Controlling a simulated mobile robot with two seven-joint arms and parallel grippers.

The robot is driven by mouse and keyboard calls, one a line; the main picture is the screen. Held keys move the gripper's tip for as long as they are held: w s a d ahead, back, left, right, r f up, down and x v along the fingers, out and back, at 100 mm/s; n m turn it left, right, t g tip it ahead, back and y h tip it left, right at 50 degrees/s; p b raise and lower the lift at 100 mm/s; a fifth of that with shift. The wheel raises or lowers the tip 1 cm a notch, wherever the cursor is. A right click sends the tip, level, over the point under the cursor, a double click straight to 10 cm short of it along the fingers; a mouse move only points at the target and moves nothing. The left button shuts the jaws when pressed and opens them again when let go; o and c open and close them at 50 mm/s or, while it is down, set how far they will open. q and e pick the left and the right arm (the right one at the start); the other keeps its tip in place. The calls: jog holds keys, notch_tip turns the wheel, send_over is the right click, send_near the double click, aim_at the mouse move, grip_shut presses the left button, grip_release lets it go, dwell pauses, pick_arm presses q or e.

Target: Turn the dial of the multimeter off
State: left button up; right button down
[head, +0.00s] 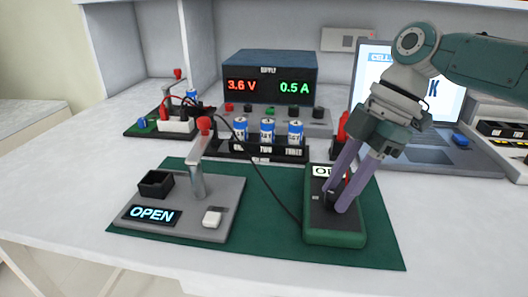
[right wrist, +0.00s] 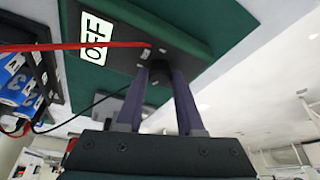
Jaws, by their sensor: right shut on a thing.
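The multimeter (head: 335,237) is a green-cased box with a dark face, lying on the green mat (head: 385,243) at the front right. Its white display (head: 318,171) is partly covered by my gripper in the head view; in the right wrist view the display (right wrist: 97,39) reads OFF. My right gripper (head: 338,200) points down at the face, its two purple fingers shut on the black dial (right wrist: 158,88). The fingers hide much of the dial, so its pointer direction cannot be told. My left gripper is in neither view.
Left of the multimeter stands a grey fixture (head: 225,191) with a lever and an OPEN sign. Behind are a battery holder (head: 262,152), a power supply (head: 270,80) and a laptop (head: 440,150). Red and black leads run to the multimeter. The front table strip is clear.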

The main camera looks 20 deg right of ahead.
jog(key=shift+f, duration=0.1)
jog(key=c, duration=0.5)
grip_release()
jog(key=p+v, duration=0.2)
jog(key=v, duration=0.8)
jog(key=shift+a, duration=0.1)
